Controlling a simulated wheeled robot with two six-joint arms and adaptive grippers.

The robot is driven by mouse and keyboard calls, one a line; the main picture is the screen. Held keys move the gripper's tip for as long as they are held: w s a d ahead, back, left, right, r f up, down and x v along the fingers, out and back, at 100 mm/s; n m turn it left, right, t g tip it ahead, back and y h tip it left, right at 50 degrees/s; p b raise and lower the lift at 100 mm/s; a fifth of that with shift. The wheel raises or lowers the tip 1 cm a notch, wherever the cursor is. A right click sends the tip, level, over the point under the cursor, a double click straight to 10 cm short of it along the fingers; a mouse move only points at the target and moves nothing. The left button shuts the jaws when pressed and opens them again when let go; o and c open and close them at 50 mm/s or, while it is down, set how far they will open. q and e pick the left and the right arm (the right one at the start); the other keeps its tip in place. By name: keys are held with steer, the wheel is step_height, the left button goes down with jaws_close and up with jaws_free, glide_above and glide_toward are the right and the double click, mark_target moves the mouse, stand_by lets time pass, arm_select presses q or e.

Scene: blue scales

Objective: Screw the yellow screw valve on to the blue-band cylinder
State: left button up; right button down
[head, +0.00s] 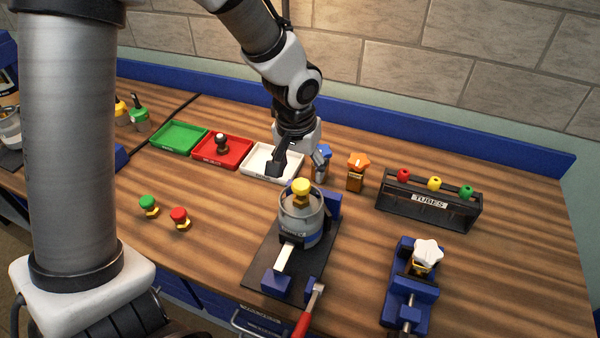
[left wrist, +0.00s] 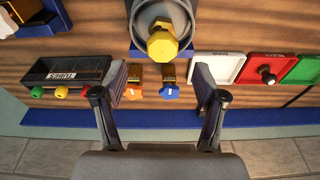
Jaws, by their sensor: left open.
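The yellow screw valve (head: 301,187) sits upright on top of the grey blue-band cylinder (head: 296,224). In the left wrist view, the valve (left wrist: 162,47) shows against the ring-shaped top of the cylinder (left wrist: 138,18). How far the valve is threaded on cannot be told. The cylinder stands in a blue holder on a dark plate. My left gripper (head: 298,164) is open and empty, behind and above the valve in the head view. In the left wrist view its two fingers (left wrist: 160,88) are spread wide, with the valve beyond them and not between the tips. My right gripper is out of view.
Blue (head: 321,156) and orange (head: 357,162) valves stand behind the cylinder. White (head: 258,173), red (head: 234,160) and green (head: 178,137) trays lie back left. A tube rack (head: 408,207) and a blue vise (head: 399,292) stand right. Green (head: 148,203) and red (head: 180,216) valves stand left.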

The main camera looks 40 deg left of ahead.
mark_target(300, 183)
arm_select(q)
steer(key=f, duration=0.4)
steer(key=w+f, duration=0.1)
steer(key=f, duration=0.1)
steer(key=shift+a+f, duration=0.35)
steer(key=shift+w+d+f, duration=0.1)
steer(key=shift+f, duration=0.1)
steer(key=shift+c, duration=1.3)
jaws_close()
steer(key=shift+r+m+p, duration=0.2)
steer(key=shift+m+p, duration=0.3)
steer(key=shift+m, duration=0.1)
steer(key=shift+m+h+p, duration=0.4)
steer(key=shift+m+p, duration=0.85)
steer(key=shift+m, duration=0.35)
steer(key=shift+f+m+h+p, duration=0.1)
steer(key=shift+m+h+p, duration=0.2)
steer(key=shift+m+p, duration=1.9)
steer(key=shift+m, duration=0.4)
steer(key=shift+f+m, duration=0.15)
steer(key=shift+m, duration=0.25)
steer(key=m+g, duration=0.1)
steer(key=m, duration=0.3)
steer(key=shift+h, duration=0.3)
steer(key=shift+f+m, duration=0.1)
steer(key=shift+m, duration=0.2)
steer(key=shift+b, duration=0.3)
